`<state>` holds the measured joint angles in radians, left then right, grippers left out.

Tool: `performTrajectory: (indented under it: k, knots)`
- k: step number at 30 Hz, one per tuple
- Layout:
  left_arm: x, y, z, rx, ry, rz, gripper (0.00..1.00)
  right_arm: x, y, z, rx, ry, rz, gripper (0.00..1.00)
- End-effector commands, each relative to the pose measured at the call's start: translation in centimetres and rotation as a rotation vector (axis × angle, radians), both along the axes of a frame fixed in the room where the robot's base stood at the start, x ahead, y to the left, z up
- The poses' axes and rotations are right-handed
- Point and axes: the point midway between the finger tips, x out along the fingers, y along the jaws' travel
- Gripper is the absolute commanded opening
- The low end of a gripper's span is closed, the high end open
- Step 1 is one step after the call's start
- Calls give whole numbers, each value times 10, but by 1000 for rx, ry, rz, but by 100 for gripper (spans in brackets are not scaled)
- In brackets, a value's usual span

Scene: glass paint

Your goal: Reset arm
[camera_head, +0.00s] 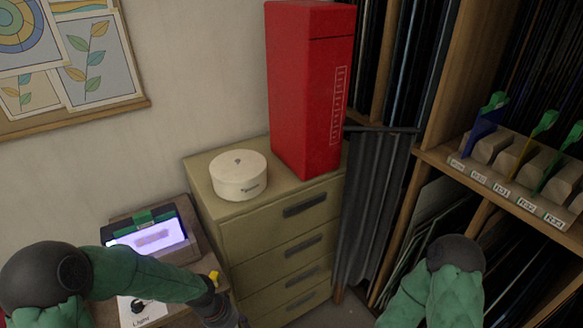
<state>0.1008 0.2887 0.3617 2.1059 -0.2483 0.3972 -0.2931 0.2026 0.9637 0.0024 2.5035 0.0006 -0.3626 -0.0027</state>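My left arm, in a green padded sleeve with a dark round joint, comes in from the left over the small wooden table. Its dark wrist end reaches the bottom edge, and no fingertips of the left gripper can be made out. My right arm, also green with a dark round joint, shows at the bottom right in front of the shelf. Its gripper is outside the picture. Nothing held by either arm is visible.
An olive drawer cabinet (275,228) holds a white round box (239,176) and a tall red box (303,90). A wooden shelf (492,186) with labelled blocks stands at the right.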

Motion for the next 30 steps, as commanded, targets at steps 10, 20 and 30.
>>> performTrajectory:
  k: [10,20,30]
  knots:
    - [-47,-43,-90,-93,86,311,56,0,0,0,0,0,0,54]
    - [-94,-58,-140,-96,139,564,56,0,0,0,0,0,0,54]
    - [-98,-59,-144,-94,142,590,56,0,0,0,0,0,0,54]
